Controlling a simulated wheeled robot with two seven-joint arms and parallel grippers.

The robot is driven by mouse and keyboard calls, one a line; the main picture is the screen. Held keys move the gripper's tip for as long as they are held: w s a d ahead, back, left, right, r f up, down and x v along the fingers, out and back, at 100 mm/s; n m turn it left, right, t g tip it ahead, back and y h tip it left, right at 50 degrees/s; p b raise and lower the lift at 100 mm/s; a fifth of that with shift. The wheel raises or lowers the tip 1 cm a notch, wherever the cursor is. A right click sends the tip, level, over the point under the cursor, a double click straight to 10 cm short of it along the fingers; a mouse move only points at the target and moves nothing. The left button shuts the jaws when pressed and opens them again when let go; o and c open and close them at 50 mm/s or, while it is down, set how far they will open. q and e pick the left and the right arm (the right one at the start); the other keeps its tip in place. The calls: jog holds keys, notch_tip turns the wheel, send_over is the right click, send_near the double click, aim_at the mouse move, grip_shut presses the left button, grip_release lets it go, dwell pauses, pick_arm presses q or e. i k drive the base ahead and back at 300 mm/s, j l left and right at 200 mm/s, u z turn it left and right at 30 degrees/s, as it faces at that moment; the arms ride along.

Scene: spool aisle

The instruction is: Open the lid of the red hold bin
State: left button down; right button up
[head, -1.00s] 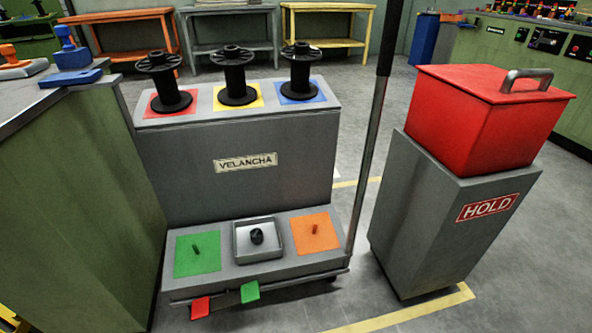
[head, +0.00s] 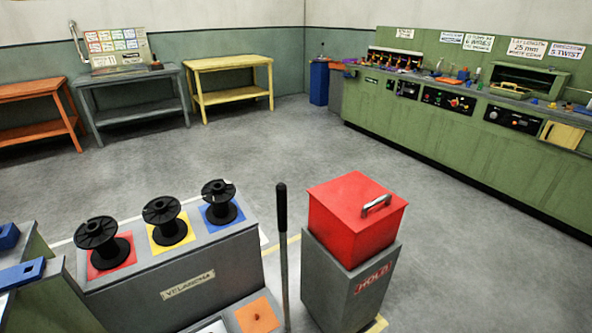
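The red hold bin (head: 338,232) sits on top of a grey pedestal (head: 328,291) with a red HOLD label, right of centre in the head view. Its flat red lid (head: 342,192) lies shut on it. A silver bar handle (head: 377,204) is on the lid near its right side. Neither of my grippers is in view.
A grey VELANCHA cart (head: 205,265) with several black spools (head: 163,217) stands left of the bin. A dark upright pole (head: 281,225) rises between them. A green machine bench (head: 440,125) runs along the right. Orange, grey and yellow (head: 228,80) tables stand behind. The floor between is clear.

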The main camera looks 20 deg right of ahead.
aim_at(356, 200)
jog(key=i+l, duration=0.1)
jog(key=l, duration=0.35)
jog(key=i+l, duration=0.1)
jog(key=l, duration=0.3)
jog(key=i+l+z, duration=0.1)
jog(key=l, duration=0.35)
jog(key=i+l, duration=0.15)
jog(key=l, duration=0.25)
